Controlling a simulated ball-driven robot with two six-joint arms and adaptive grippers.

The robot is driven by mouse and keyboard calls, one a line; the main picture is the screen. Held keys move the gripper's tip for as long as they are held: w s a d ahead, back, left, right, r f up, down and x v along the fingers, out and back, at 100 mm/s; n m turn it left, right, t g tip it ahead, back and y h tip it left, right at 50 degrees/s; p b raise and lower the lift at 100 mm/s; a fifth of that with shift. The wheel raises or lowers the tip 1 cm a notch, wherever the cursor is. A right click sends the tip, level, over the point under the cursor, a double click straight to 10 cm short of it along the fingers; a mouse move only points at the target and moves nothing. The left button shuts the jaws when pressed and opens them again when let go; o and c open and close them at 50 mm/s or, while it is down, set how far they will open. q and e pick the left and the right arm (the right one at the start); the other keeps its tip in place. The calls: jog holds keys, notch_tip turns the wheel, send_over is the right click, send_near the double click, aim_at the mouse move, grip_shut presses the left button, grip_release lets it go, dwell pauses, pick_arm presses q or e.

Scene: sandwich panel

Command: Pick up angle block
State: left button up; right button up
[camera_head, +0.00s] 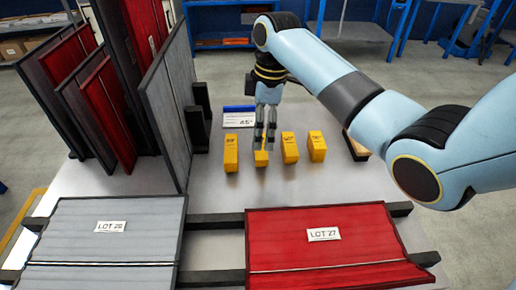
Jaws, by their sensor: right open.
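Several yellow angle blocks stand in a row on the pale table: a leftmost one (231,154), a second one (261,158), a third one (290,148) and a rightmost one (317,147). The dark markings on them are too small to read surely. My right gripper (265,142) points down at the second block, its open fingers at or just above the block's top. I cannot tell whether they touch it. A white card (239,120) behind the row seems to read 45°. My left gripper is not in view.
Grey and red panels (168,110) stand upright in a rack on the left. A grey panel marked LOT 28 (105,250) and a red panel marked LOT 27 (325,255) lie on dark rails in front. A dark, wood-edged item (355,146) lies right of the blocks.

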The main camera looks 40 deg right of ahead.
aim_at(261, 153)
jog(key=shift+w+a+f, duration=0.1)
jog(key=shift+w+f, duration=0.05)
jog(key=shift+f, duration=0.8)
notch_tip(261, 153, down, 5)
jog(key=shift+r+b, duration=0.15)
jog(key=shift+b, duration=0.15)
jog(key=shift+f, duration=0.35)
jog(key=shift+c, duration=1.2)
jog(key=c, duration=0.6)
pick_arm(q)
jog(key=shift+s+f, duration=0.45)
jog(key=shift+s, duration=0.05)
pick_arm(e)
jog(key=shift+c, duration=0.2)
jog(key=shift+r, duration=0.1)
